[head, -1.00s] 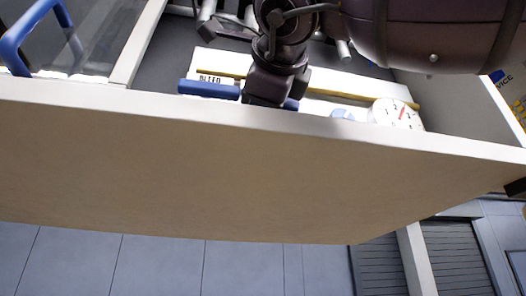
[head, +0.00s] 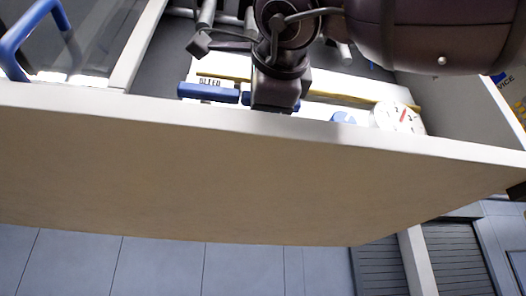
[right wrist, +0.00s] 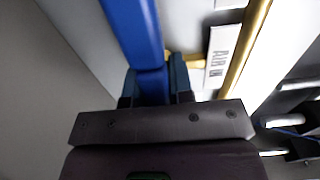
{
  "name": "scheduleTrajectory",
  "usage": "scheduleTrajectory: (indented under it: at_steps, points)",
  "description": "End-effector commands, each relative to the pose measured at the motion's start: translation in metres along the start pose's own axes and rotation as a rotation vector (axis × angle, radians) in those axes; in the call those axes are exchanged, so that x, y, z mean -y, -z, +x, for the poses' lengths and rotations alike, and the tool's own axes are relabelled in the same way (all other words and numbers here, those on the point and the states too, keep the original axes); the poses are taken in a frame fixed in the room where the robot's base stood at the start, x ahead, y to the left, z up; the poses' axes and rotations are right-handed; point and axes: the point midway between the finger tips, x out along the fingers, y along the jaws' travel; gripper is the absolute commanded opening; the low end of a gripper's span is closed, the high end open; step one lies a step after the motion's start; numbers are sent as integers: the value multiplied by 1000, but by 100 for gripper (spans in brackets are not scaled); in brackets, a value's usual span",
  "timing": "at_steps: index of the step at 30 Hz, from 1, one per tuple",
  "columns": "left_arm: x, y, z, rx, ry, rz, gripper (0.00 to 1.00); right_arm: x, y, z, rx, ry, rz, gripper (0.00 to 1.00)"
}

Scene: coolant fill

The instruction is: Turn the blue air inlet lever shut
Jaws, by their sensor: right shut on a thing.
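My right gripper (head: 275,95) reaches down from the top of the head view, behind the pale panel edge. In the right wrist view its two fingers (right wrist: 154,86) are closed around a blue bar, the air inlet lever (right wrist: 152,84). A white label (right wrist: 220,55) beside it appears to read AIR IN. My left gripper is not in view.
A pale panel (head: 240,175) stands in front and hides the lower part of the recess. A brass pipe (head: 345,96) runs behind the gripper. A round white gauge (head: 400,116) with a red needle sits to the right. A blue tubular handle (head: 20,40) is at far left.

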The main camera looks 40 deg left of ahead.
Motion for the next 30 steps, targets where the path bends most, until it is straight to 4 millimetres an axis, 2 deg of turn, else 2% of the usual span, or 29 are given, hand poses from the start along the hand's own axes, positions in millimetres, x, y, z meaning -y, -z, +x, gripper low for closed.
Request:
scheduleTrajectory:
  at_steps: [2, 3, 7, 15, 19, 23, 30]
  points:
    - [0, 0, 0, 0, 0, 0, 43, -1, 0, 0, 0, 0, -5, 0]
    - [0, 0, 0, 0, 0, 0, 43, -1, 0, 0, 0, 0, -5, 26]
    - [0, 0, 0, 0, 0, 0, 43, 0, 0, 0, 0, 0, -3, 46]
    - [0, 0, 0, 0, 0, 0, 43, 0, 0, 0, 0, 0, -1, 47]
    - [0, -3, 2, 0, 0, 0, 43, -1, 0, -7, 0, 1, -1, 47]
    - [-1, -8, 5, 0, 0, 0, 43, -1, 0, -25, 1, 3, -1, 47]
    - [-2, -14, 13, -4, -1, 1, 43, -2, 0, -69, 0, 2, -1, 47]
